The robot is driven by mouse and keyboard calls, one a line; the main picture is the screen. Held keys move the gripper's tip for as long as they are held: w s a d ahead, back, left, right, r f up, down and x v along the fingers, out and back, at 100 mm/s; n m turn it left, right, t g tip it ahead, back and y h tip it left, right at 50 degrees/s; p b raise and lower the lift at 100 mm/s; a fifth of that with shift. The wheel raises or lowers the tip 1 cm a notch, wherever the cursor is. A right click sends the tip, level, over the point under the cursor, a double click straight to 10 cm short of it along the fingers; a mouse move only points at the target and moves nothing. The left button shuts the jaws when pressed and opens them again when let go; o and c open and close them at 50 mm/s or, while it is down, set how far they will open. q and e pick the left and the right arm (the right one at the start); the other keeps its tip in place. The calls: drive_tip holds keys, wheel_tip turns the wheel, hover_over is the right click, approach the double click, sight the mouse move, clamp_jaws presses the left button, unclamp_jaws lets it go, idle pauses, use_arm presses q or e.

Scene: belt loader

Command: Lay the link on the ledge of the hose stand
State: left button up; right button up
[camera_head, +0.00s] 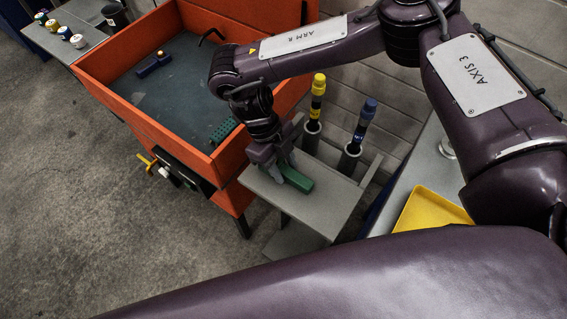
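A green link (298,179) lies along or just above the grey ledge (325,205) of the hose stand; I cannot make out a gap under it. My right gripper (282,171) points down over the ledge, with its fingers at the link's left end. I cannot tell whether the fingers press on the link or stand loose around it. The fingers hide that end. My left gripper is not in view. Behind the ledge, a yellow-topped hose (318,88) and a blue-topped hose (366,113) stand upright in grey holders.
An orange bin (150,125) stands left of the ledge, with a blue piece (153,65) and a dark green piece (222,131) inside. A yellow tray (430,209) lies to the right. Several small jars (64,33) stand on a table at the top left. A block wall rises behind.

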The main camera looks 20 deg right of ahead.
drive_tip(key=shift+o, duration=0.7)
drive_tip(key=shift+r, duration=0.1)
drive_tip(key=shift+r, duration=0.25)
drive_tip(key=b+v, duration=0.1)
drive_tip(key=v, duration=1)
drive_tip(key=shift+w+r, duration=0.2)
drive_tip(key=shift+r, duration=0.15)
drive_tip(key=shift+s+a+f, duration=0.1)
